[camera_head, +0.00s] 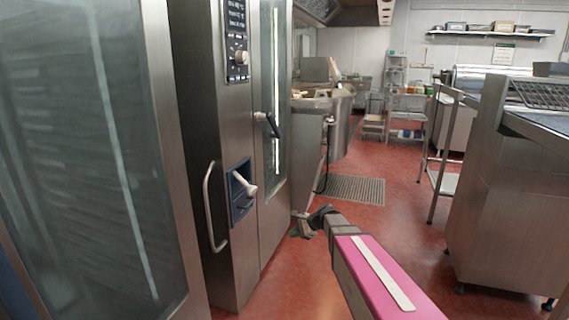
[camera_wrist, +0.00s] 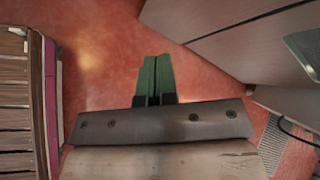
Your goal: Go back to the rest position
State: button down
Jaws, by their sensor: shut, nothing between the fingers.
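My gripper (camera_head: 303,230) is at the end of my pink arm in the head view, low over the red floor beside the tall steel oven cabinets. In the wrist view my gripper (camera_wrist: 156,62) shows two green fingers side by side, shut with nothing between them. The fingers point over bare red floor (camera_wrist: 100,50). The mixing kettle (camera_head: 338,122) stands farther back in the head view, well beyond my gripper.
The steel oven cabinet (camera_head: 195,150) with handles is close on the left. A steel counter (camera_head: 510,190) stands on the right. A floor grate (camera_head: 352,189) lies ahead, with shelves (camera_head: 405,95) at the back. Red floor is open between.

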jog(key=s+d+f+n+g+h, duration=0.1)
jog(key=s+d+n+h, duration=0.3)
jog(key=s, duration=0.6)
jog(key=s+d+f+n+g+h, duration=0.1)
jog(key=s+d+f+n+h, duration=0.2)
jog(key=s+d+n, duration=0.6)
jog(key=s+d+h, duration=0.1)
jog(key=d+h, duration=0.1)
jog(key=shift+f+h, duration=0.2)
jog(key=shift+h, duration=0.1)
